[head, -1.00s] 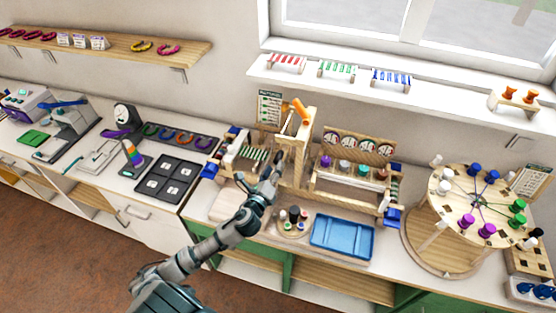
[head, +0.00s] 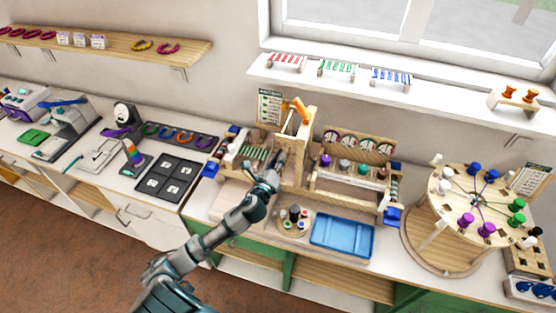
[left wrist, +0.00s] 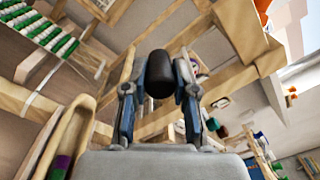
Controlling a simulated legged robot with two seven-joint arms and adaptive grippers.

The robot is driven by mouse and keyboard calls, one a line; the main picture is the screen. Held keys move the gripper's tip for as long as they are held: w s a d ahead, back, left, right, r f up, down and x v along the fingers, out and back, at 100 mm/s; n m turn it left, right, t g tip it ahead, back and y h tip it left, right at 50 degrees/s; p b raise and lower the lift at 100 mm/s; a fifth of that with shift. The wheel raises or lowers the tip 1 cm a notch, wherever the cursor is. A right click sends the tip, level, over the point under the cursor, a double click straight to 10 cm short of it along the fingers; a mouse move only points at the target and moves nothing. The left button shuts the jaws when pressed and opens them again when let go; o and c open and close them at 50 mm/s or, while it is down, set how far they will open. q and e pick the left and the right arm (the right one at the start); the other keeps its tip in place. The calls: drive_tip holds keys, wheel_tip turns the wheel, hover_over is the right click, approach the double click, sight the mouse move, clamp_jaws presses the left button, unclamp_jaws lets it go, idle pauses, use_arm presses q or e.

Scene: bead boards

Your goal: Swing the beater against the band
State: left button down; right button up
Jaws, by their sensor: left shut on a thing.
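My left gripper (head: 277,160) is at the wooden loom frame (head: 305,150), just right of the band (head: 254,153) of green and white beads. In the left wrist view my left gripper (left wrist: 160,88) is shut on a black rounded grip (left wrist: 158,72), which looks like the handle of the beater. Wooden bars of the beater and frame (left wrist: 235,85) stand around it. The band (left wrist: 50,38) lies at the upper left there, apart from the fingers. How near the beater is to the band is hard to tell. My right gripper is out of view.
An orange part (head: 301,107) tops the frame. A blue tray (head: 342,236) and a round stand of small pegs (head: 293,222) are in front. A rack of bobbins (head: 355,170) and a wheel of colored spools (head: 474,200) stand to the right.

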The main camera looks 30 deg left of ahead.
use_arm(q)
drive_tip(key=a+m+p, duration=0.2)
drive_tip(key=p, duration=0.1)
drive_tip(key=a+m+p, duration=0.1)
drive_tip(key=m+p, duration=0.1)
drive_tip(key=shift+s+r, duration=0.3)
